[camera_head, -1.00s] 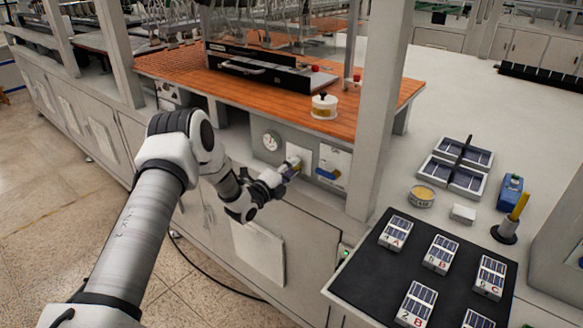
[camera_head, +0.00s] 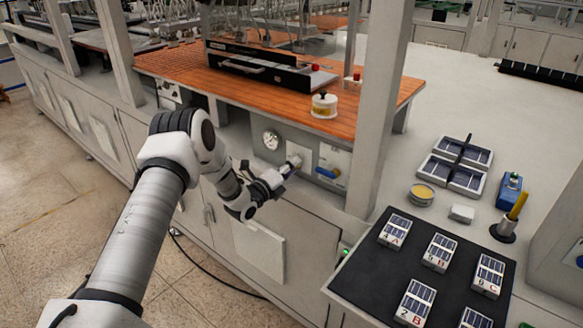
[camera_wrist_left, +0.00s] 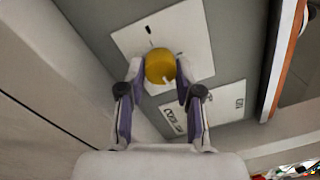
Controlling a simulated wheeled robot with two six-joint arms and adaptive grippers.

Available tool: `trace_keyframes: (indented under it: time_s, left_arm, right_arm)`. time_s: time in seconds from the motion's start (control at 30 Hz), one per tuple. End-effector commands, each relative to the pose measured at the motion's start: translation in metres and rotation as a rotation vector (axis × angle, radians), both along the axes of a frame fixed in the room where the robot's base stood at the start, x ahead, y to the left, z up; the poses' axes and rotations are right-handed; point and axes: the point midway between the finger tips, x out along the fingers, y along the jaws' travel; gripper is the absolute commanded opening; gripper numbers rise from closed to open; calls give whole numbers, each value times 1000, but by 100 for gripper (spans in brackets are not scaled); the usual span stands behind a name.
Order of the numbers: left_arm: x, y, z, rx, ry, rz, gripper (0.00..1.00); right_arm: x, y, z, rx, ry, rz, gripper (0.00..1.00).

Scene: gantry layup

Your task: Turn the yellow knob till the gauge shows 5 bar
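The round yellow knob (camera_wrist_left: 160,67) sits on a white plate in the left wrist view. In the head view the knob (camera_head: 295,161) is small, on the grey panel under the orange worktop. The round gauge (camera_head: 271,139) is up and left of it; its reading is too small to tell. My left gripper (camera_head: 282,171) is open just in front of the knob. In the left wrist view its fingertips (camera_wrist_left: 159,74) stand one on each side of the knob, with the knob's face between them. My right gripper is not in view.
A white plate with a blue handle (camera_head: 327,174) is right of the knob. A grey post (camera_head: 378,110) stands further right. The orange worktop (camera_head: 365,115) overhangs the panel. A black mat (camera_head: 378,272) with labelled blocks lies at the lower right. The floor at left is clear.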

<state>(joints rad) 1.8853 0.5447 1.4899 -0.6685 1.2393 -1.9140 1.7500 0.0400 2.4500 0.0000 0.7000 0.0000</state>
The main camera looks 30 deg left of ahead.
Motion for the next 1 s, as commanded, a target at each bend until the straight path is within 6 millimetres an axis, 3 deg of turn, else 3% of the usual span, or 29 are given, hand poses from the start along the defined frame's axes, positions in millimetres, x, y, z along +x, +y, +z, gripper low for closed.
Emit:
trace_keyframes:
  time_s: [0.03,0.07,0.47,0.8,1.0]
  left_arm:
    - [-2,-2,-6,-1,14,-3,51]
    - [-2,-2,-6,-2,13,-3,59]
    - [-9,1,-2,-3,5,1,59]
    - [-89,10,-6,-8,6,4,59]
    - [-118,12,-8,-3,7,0,59]
  right_arm:
    - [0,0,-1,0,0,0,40]
    - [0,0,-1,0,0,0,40]
    - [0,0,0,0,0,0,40]
    - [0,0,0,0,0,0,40]
    - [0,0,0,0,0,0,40]
